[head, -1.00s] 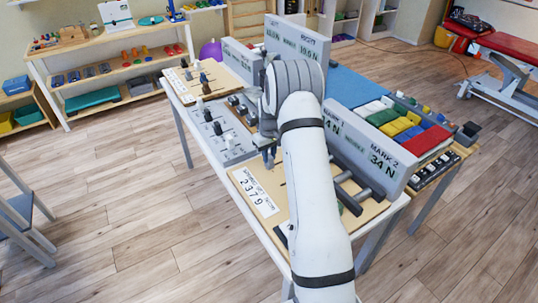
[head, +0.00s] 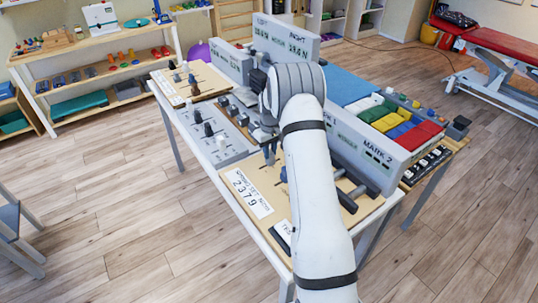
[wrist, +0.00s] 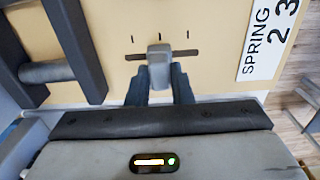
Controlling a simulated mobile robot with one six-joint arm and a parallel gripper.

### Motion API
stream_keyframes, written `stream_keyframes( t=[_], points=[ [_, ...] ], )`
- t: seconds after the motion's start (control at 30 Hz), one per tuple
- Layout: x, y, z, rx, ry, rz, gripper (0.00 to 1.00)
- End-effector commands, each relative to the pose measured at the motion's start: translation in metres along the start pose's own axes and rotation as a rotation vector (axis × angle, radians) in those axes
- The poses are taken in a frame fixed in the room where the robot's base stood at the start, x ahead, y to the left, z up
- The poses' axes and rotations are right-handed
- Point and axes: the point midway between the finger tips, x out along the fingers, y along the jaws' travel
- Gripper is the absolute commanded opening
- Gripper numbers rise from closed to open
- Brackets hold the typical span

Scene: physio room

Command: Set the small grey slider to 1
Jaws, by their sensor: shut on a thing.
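The small grey slider (wrist: 159,62) sits in a short dark slot (wrist: 188,53) on a tan board, in the wrist view. Three tick marks stand above the slot, and the slider is at the middle one. No numbers show at the ticks. My gripper (wrist: 160,74) is shut on the slider, one dark finger on each side of it. In the head view my gripper (head: 268,137) is over the table, at the far edge of the tan board (head: 269,176). My arm hides the slider there.
A card reading "SPRING SET NOW 2379" (head: 248,193) lies on the board. A grey panel with dark and white slider knobs (head: 207,130) lies to the left. Upright grey display boxes (head: 375,160) stand to the right. A dark grey bar frame (wrist: 68,50) is close on the wrist view's left.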

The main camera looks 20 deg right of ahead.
Motion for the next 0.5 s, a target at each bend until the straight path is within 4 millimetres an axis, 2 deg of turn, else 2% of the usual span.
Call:
stream_keyframes(
  t=[0.23, 0.27, 0.5],
  points=[
    [-0.0005, -0.0044, -0.0023, -0.005, 0.001, -0.001, 0.00],
    [-0.0004, -0.0050, -0.0025, -0.006, 0.000, -0.001, 0.22],
    [-0.0001, -0.0083, -0.0037, -0.012, -0.001, -0.001, 0.42]
  ],
)
